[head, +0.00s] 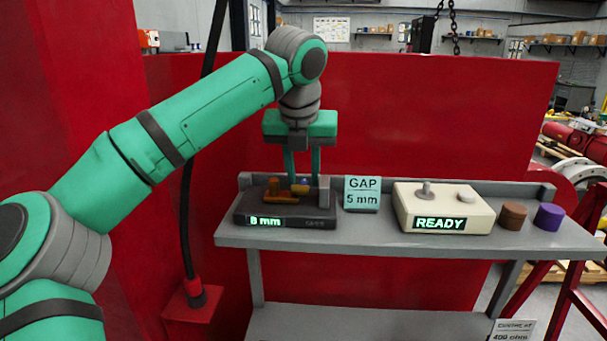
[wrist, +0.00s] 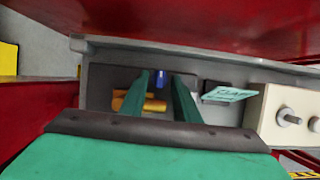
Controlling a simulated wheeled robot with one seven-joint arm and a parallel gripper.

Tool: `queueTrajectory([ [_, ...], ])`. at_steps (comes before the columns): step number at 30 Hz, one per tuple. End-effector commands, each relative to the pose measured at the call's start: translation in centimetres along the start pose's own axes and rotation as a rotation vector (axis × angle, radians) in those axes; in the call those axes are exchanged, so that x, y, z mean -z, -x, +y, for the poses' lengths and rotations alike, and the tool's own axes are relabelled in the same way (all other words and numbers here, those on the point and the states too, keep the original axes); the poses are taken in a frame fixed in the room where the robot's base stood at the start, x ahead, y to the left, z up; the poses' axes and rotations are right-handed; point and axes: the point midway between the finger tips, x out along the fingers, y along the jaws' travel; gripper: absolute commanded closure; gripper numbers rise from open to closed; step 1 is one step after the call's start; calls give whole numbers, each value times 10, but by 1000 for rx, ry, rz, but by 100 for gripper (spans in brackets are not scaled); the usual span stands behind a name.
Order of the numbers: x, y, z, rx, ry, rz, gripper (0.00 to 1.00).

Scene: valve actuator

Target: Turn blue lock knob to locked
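The blue lock knob (head: 304,183) is small and sits on the dark device (head: 260,217) on the bench. It also shows in the wrist view (wrist: 161,76), between and just past my fingertips. My gripper (head: 303,178) points down over the device, with its two green fingers apart. In the wrist view the gripper (wrist: 161,80) shows a clear gap between the fingers, with the knob in line with it. I cannot tell whether a finger touches the knob. An orange-brown part (head: 272,190) lies left of the knob. The knob's marking is not readable.
The device's green display reads 0 or 8 mm. A sign (head: 362,194) reads "GAP 5 mm". A cream box (head: 443,205) shows "READY". A brown cylinder (head: 512,216) and a purple cylinder (head: 549,216) stand right on the grey bench (head: 330,236). A red wall (head: 430,110) stands behind.

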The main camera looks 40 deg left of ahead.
Motion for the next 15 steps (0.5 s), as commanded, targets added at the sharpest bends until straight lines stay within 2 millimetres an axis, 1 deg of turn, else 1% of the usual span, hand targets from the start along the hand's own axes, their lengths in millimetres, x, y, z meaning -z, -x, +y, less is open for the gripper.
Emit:
queueTrajectory([
  [3,0,-4,0,0,-1,0,71],
  [10,0,-4,0,1,-1,0,71],
  [11,0,-4,0,1,-1,0,76],
  [12,0,-4,0,1,-1,0,85],
  [14,0,-4,0,1,-1,0,100],
  [15,0,-4,0,1,-1,0,100],
])
